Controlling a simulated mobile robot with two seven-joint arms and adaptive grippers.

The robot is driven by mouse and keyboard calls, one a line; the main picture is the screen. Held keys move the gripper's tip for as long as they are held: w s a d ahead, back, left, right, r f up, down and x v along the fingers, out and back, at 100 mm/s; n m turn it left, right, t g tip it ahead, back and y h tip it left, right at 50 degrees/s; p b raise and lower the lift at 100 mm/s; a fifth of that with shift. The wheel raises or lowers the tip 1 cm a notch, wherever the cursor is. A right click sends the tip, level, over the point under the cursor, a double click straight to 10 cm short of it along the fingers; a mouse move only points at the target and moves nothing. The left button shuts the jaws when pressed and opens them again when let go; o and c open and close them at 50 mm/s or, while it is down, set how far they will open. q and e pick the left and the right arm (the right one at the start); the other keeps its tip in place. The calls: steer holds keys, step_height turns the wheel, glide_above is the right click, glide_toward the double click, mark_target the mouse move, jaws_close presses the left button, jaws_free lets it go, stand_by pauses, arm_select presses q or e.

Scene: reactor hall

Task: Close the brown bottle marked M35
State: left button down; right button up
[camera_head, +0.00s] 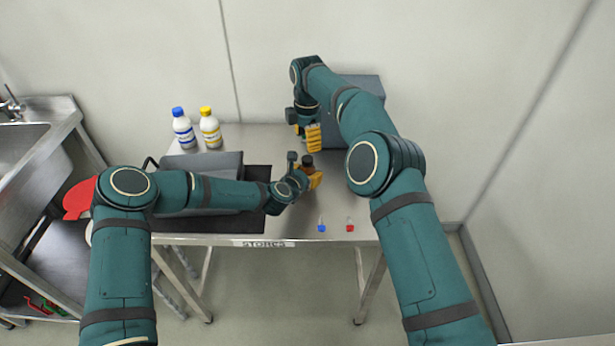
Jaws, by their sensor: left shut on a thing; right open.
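My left gripper (312,180) is shut on a small dark brown bottle (307,161) near the middle of the table. Only the dark upper part of the bottle shows; the fingers hide the rest, and no M35 marking can be read. I cannot tell whether a cap sits on it. My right gripper (313,138) is open just above and behind the bottle in the picture, its yellow fingers pointing down. I cannot make out anything between them.
A white bottle with a blue cap (183,128) and one with a yellow cap (210,128) stand at the back left. Small blue (321,228) and red (350,227) items lie at the table's front edge. A grey box (362,84) stands behind my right arm.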

mark_target(308, 158)
steer(key=shift+f, duration=3.6)
jaws_close()
